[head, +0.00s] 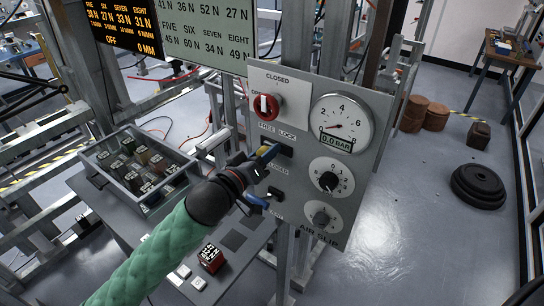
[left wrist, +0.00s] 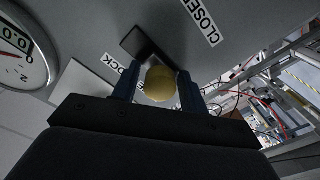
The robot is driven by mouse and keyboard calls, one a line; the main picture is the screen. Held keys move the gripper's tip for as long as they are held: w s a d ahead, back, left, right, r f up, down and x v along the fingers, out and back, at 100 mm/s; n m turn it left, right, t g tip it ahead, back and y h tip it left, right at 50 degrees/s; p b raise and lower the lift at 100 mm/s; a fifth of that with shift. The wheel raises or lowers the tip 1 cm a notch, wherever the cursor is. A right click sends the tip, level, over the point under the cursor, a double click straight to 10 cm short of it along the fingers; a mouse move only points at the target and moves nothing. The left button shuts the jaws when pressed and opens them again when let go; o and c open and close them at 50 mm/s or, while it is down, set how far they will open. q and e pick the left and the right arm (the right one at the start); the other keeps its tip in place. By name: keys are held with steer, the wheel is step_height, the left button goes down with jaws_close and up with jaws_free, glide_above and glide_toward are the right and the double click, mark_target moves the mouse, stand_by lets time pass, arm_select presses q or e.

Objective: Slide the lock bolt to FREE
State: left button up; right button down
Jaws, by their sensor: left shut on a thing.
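A grey control panel (head: 297,190) carries the lock bolt under the labels FREE and LOCK. The bolt's yellow knob (head: 269,149) sticks out from a dark slot. In the left wrist view the round yellow knob (left wrist: 160,83) sits between my two dark blue fingers. My left gripper (head: 266,156) is shut on it, reaching in from the lower left. A dark block (left wrist: 143,44) shows behind the knob. The fingers and knob partly hide the labels, so I cannot tell exactly where the bolt stands along its slot. My right gripper is not in view.
A red rotary knob (head: 265,107) sits above, between CLOSED and OPEN. A gauge (head: 342,123) reads 0.0 BAR. Two black dials (head: 329,181) are lower right on the panel. A tray of blocks (head: 139,168) and a red block (head: 211,258) lie left.

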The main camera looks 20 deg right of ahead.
arm_select(q)
steer(key=shift+w+a, duration=0.45)
steer(key=shift+w, duration=0.15)
steer(key=shift+s, duration=0.1)
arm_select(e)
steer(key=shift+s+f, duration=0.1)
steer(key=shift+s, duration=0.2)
arm_select(q)
steer(key=o, duration=1.1)
steer(key=shift+a, duration=0.1)
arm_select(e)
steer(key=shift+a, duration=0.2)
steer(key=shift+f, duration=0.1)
